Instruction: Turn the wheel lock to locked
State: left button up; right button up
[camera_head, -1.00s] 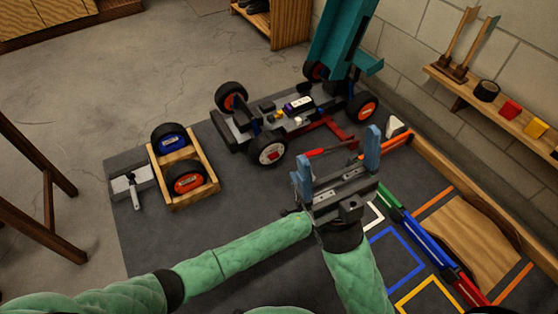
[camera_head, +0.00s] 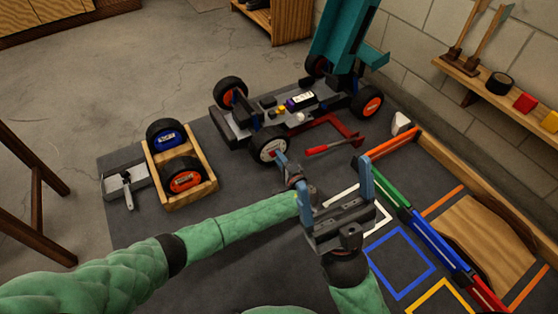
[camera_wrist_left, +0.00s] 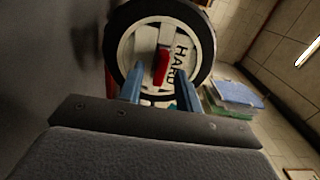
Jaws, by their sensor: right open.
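The racecar's near wheel (camera_head: 268,149) has a white hub and faces me. In the left wrist view this wheel (camera_wrist_left: 125,25) fills the top middle, with "HARD" on its hub. The red wheel lock (camera_wrist_left: 161,66) stands nearly upright at the hub's centre. My left gripper (camera_head: 281,160) is at the wheel. In its wrist view the two blue fingers (camera_wrist_left: 160,76) are apart, one on each side of the lock's lower end; I cannot tell if they touch it. My right gripper (camera_head: 334,174) is open and empty, over the mat right of the left gripper.
The car chassis (camera_head: 290,108) has its teal body (camera_head: 340,40) raised. A red-handled tool (camera_head: 330,147) lies behind my right gripper. A wooden tray (camera_head: 206,188) holds two wheels at left, beside a grey box (camera_head: 117,180). Coloured rails (camera_head: 425,232) run at right.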

pick_arm(q)
jog(key=shift+w+a, duration=0.15)
jog(key=shift+w, duration=0.15)
jog(key=shift+c, duration=0.4)
grip_shut()
